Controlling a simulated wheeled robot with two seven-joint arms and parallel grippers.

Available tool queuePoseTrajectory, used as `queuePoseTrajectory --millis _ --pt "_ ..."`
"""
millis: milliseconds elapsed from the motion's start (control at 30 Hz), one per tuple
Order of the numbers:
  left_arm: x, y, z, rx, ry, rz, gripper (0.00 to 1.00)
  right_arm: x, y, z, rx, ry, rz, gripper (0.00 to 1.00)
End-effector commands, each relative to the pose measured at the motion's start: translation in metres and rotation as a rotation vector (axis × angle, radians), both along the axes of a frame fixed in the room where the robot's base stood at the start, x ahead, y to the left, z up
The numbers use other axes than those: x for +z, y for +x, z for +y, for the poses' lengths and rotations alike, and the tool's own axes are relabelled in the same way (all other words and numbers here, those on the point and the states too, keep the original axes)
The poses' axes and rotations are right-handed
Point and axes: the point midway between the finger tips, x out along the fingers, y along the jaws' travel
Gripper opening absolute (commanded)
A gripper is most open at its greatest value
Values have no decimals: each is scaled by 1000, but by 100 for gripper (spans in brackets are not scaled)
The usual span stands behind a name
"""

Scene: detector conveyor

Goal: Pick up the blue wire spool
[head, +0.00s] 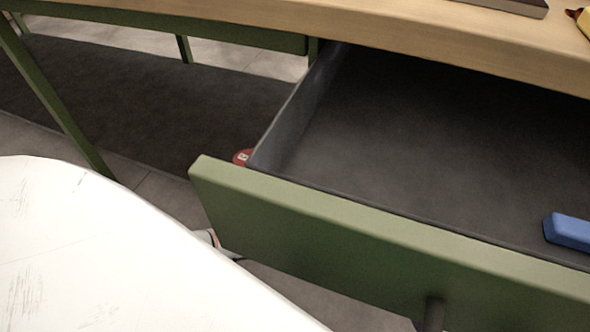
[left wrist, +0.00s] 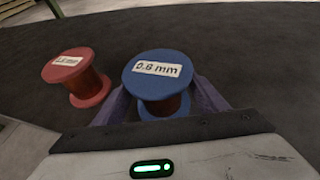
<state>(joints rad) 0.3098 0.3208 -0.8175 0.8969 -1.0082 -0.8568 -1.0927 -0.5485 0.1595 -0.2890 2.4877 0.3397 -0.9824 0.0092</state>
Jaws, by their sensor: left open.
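The blue wire spool (left wrist: 158,66) stands upright on the dark floor mat in the left wrist view. Its blue top flange carries a white label reading 0.8 mm, and copper-coloured wire shows below. My left gripper (left wrist: 159,88) is open, with one purple-grey finger on each side of the spool. I cannot tell whether the fingers touch it. In the head view the blue spool and the left gripper's fingers are hidden behind the drawer front and my white arm. My right gripper is in neither view.
A red spool (left wrist: 76,76) stands just left of the blue one, partly showing in the head view (head: 241,156). An open green-fronted drawer (head: 330,232) under the wooden tabletop (head: 400,30) holds a blue block (head: 568,231). Mat right of the blue spool is clear.

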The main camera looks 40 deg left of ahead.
Motion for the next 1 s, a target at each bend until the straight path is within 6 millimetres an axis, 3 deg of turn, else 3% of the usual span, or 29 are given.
queuePoseTrajectory --millis 267,633,867,1000 --pt "0 2 2 0 0 0 65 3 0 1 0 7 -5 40" --pt "2 4 2 0 2 -5 4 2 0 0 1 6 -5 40" --pt "4 4 2 0 2 -5 4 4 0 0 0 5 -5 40" --pt "20 4 1 -1 1 -5 4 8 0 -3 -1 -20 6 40"
